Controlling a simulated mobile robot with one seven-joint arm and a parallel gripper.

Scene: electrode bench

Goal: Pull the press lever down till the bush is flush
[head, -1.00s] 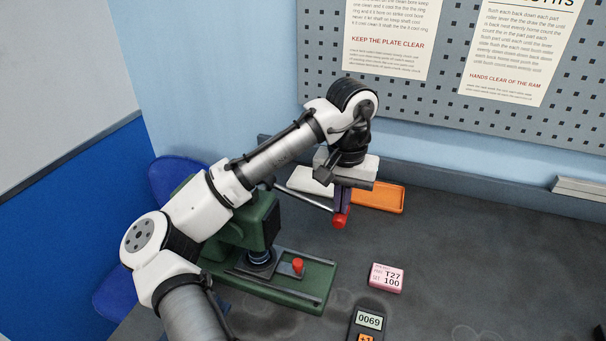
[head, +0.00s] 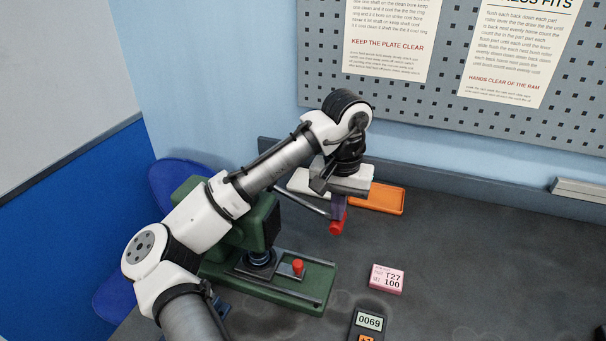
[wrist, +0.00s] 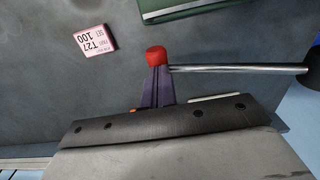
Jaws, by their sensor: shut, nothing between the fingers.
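The green press (head: 262,222) stands on the bench, partly hidden behind my arm. Its metal lever (head: 303,203) slopes down to the right and ends in a red knob (head: 336,227). My gripper (head: 339,213) points down at the knob, its dark fingers shut with nothing between them. In the wrist view, the fingertips (wrist: 157,72) meet at the red knob (wrist: 156,55), and the lever rod (wrist: 235,68) runs right from it. The ram (head: 260,257) is low over the press base. A small red piece (head: 298,266) stands on the base; I cannot tell the bush's seating.
An orange tray (head: 377,198) lies behind my gripper. A pink box (head: 387,279) and a counter reading 0069 (head: 369,322) sit right of the press. A pegboard (head: 440,100) with notices is on the back wall.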

